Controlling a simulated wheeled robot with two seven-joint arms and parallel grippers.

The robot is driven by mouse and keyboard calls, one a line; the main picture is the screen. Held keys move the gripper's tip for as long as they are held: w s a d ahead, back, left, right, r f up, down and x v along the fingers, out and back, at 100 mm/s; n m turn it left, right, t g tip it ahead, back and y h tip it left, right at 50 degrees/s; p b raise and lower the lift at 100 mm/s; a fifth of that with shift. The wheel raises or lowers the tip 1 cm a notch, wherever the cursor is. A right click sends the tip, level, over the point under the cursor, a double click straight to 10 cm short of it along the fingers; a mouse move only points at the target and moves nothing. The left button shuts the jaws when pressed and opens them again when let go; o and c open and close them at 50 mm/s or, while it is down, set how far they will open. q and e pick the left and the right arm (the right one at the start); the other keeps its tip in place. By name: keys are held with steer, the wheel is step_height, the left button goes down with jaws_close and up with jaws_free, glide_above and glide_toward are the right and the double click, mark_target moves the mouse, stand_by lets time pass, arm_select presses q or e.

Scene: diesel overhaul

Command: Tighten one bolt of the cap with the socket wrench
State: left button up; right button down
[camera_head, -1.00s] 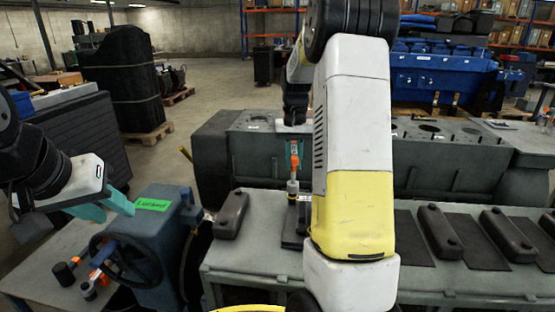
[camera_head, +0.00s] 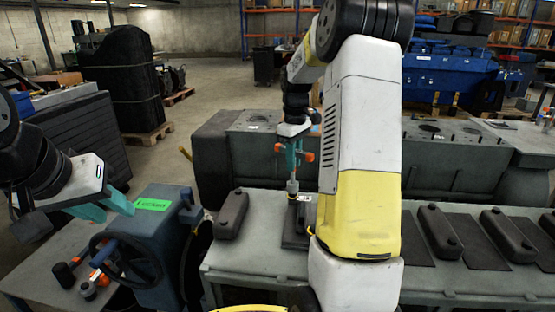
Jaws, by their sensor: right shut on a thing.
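My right gripper (camera_head: 292,160) has teal fingers, points down and is shut on the socket wrench. A dark piece (camera_head: 296,240), perhaps the cap, lies there, partly hidden by my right arm. The bolt is hidden, and I cannot tell whether the socket sits on it. My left gripper (camera_head: 110,206) is open and empty at the left, near a blue machine.
The blue machine (camera_head: 165,240) has a handwheel and a green label. Dark rounded blocks (camera_head: 230,214) lie on the grey bench (camera_head: 255,262), several more to the right (camera_head: 440,232). A grey engine block (camera_head: 255,150) stands behind. Small tools lie on the left table.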

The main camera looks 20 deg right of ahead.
stand_by(0.4)
steer(key=shift+f, duration=0.75)
steer(key=m, duration=0.7)
steer(key=shift+m, duration=0.4)
steer(key=shift+n, duration=0.4)
steer(key=c, duration=2)
jaws_free()
jaws_close()
steer(key=shift+r, duration=0.15)
